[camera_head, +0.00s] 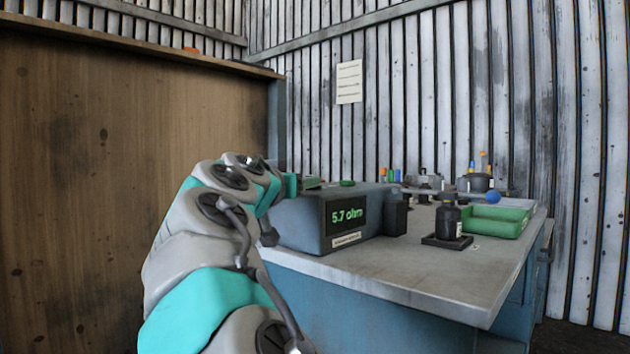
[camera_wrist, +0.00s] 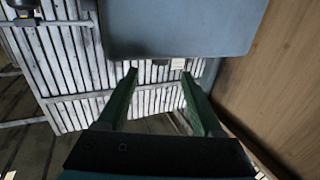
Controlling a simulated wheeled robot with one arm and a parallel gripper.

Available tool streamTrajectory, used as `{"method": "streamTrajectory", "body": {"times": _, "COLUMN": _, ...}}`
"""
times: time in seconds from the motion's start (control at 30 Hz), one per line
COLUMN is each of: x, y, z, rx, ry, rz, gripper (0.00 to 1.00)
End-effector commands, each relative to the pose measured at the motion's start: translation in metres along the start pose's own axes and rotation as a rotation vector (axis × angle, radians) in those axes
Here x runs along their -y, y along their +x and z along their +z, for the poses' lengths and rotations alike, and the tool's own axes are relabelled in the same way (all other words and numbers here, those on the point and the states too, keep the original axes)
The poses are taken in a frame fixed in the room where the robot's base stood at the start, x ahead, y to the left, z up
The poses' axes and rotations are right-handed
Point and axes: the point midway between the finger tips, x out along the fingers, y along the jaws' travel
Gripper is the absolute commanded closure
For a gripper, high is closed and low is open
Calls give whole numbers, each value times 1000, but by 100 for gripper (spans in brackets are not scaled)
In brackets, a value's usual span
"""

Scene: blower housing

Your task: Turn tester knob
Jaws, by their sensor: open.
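The tester (camera_head: 300,222) is a grey-blue box on the left end of the bench, with a lit display (camera_head: 346,214) reading 5.7 ohm. My arm reaches up along its left side in the head view, and the gripper itself is not clearly visible there. In the wrist view my gripper (camera_wrist: 158,73) is open, with two green fingers apart and nothing between them. A smooth grey-blue body, probably the tester (camera_wrist: 180,28), fills the top of that view, just beyond the fingertips. I cannot make out the knob for certain in either view.
The grey bench top (camera_head: 400,268) is clear in front. A dark bottle (camera_head: 448,220) stands on a small dark base, with a green tray (camera_head: 497,220) to its right and a black block (camera_head: 395,216) beside the tester. A wooden panel (camera_head: 90,190) rises left of my arm.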

Motion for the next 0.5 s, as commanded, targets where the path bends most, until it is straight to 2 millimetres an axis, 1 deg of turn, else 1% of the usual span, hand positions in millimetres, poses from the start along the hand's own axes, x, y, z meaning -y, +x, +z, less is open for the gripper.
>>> {"method": "streamTrajectory", "body": {"times": 0.03, "x": 0, "y": 7, "z": 0, "rx": 2, "ry": 0, "rz": 1, "gripper": 32}}
{"method": "streamTrajectory", "body": {"times": 0.3, "x": 0, "y": 43, "z": 0, "rx": 3, "ry": 0, "rz": -1, "gripper": 32}}
{"method": "streamTrajectory", "body": {"times": 0.5, "x": 0, "y": 60, "z": -1, "rx": 1, "ry": 0, "rz": -2, "gripper": 32}}
